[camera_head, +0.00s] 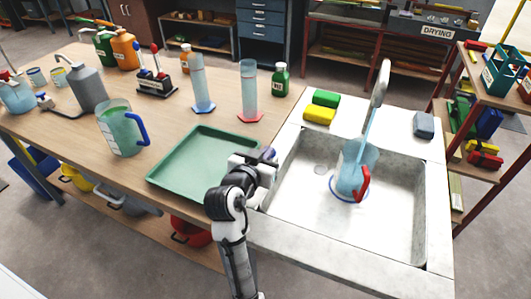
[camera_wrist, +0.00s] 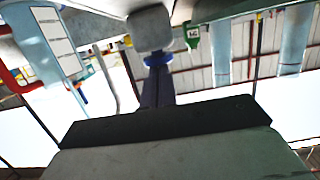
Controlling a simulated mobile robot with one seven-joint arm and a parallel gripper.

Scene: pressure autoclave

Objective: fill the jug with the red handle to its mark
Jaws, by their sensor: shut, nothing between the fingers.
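The jug with the red handle (camera_head: 352,172) stands upright in the sink under the tap (camera_head: 380,82). A pale blue stream runs from the spout into it. The jug looks bluish inside; I cannot make out its water level against a mark. In the wrist view a pale blue vessel with a red handle (camera_wrist: 40,50) shows at the left, partly cut off, with a white panel on it. My gripper (camera_head: 268,156) is shut and empty, over the sink's left edge beside the green tray, apart from the jug. Its dark fingers (camera_wrist: 157,65) also show in the wrist view.
A jug with a blue handle (camera_head: 120,128) and a green tray (camera_head: 195,165) are on the table. Two measuring cylinders (camera_head: 249,92) and a green bottle (camera_head: 280,80) stand behind. Sponges (camera_head: 320,115) and a grey block (camera_head: 424,125) lie on the sink's back rim (camera_head: 360,108).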

